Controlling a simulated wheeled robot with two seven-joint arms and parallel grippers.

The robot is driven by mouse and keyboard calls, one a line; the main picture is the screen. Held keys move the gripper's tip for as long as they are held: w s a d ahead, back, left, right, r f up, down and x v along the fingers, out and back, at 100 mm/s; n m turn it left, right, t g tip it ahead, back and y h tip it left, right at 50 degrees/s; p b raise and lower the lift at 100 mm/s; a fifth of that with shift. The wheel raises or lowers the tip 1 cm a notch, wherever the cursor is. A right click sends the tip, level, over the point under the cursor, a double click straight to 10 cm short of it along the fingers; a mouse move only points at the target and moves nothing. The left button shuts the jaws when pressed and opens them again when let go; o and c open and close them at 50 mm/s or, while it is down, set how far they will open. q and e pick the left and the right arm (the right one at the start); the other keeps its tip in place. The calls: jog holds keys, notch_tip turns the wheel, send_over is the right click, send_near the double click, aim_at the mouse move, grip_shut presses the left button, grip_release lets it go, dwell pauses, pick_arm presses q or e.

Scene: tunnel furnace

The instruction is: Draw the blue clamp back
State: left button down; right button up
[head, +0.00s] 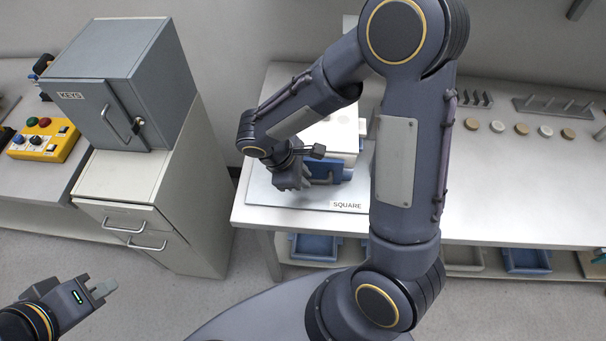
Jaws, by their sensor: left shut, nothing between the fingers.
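The blue clamp (343,174) is at the front of a white block-like fixture (338,135) on the bench, above a plate labelled SQUARE. A thin bar shows on its front. My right gripper (303,179) is at the left end of the clamp, close to that bar. Its fingers are small and partly hidden, so I cannot tell whether they are around the bar or only beside it. My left gripper (100,290) is shut and empty at the lower left, over the floor and far from the clamp.
My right arm hides part of the bench and fixture. The plate (268,194) lies under the fixture. A grey cabinet (105,65) on drawers and a yellow button box (42,140) stand left. Blue bins (314,247) sit below the bench. Several small discs (497,127) lie right.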

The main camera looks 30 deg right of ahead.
grip_shut()
jog(key=shift+s+a, duration=0.1)
jog(key=s+a, duration=0.1)
jog(key=s, duration=0.1)
jog(key=s+a+b, duration=0.1)
jog(key=s, duration=0.1)
jog(key=shift+a, duration=0.2)
jog(key=shift+o, duration=2)
grip_release()
jog(key=shift+a, duration=0.1)
jog(key=shift+r, duration=0.3)
jog(key=v, duration=0.7)
jog(key=shift+r, duration=0.1)
